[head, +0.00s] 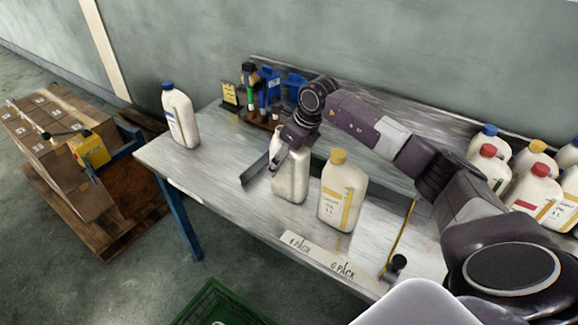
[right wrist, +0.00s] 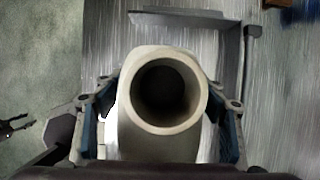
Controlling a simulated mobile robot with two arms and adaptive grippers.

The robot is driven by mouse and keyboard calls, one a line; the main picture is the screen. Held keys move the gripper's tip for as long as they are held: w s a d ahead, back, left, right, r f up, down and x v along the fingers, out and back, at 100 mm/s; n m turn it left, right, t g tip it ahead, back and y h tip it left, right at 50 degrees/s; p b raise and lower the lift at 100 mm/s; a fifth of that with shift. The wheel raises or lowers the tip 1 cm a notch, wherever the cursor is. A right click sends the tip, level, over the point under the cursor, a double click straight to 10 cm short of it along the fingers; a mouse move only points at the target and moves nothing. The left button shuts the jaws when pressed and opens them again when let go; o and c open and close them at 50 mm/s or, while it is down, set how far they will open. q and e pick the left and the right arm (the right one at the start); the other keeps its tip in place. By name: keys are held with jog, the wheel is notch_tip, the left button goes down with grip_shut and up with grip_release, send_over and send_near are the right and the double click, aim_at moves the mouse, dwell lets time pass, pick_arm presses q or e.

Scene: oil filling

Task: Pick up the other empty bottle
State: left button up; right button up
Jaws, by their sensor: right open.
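A white bottle with no cap (head: 291,183) stands upright near the front of the metal table. My right gripper (head: 291,148) is around its top. In the right wrist view, the bottle's round open mouth (right wrist: 168,92) faces the camera, between the spread fingers of my right gripper (right wrist: 168,112). The jaws are open, with a finger on each side; whether either touches the bottle is unclear. A yellow-capped bottle (head: 342,192) stands just to its right. My left gripper is outside the head view; a dark finger-like shape at the left edge of the right wrist view may be it.
A blue-capped bottle (head: 180,115) stands at the table's left end. A metal bracket (head: 256,170) lies beside the uncapped bottle. A tool rack (head: 262,100) stands behind. Several capped bottles (head: 488,165) crowd the right. A green crate (head: 222,304) is below the front edge.

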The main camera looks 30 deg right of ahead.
jog(key=shift+c, duration=0.3)
jog(key=c, duration=1.2)
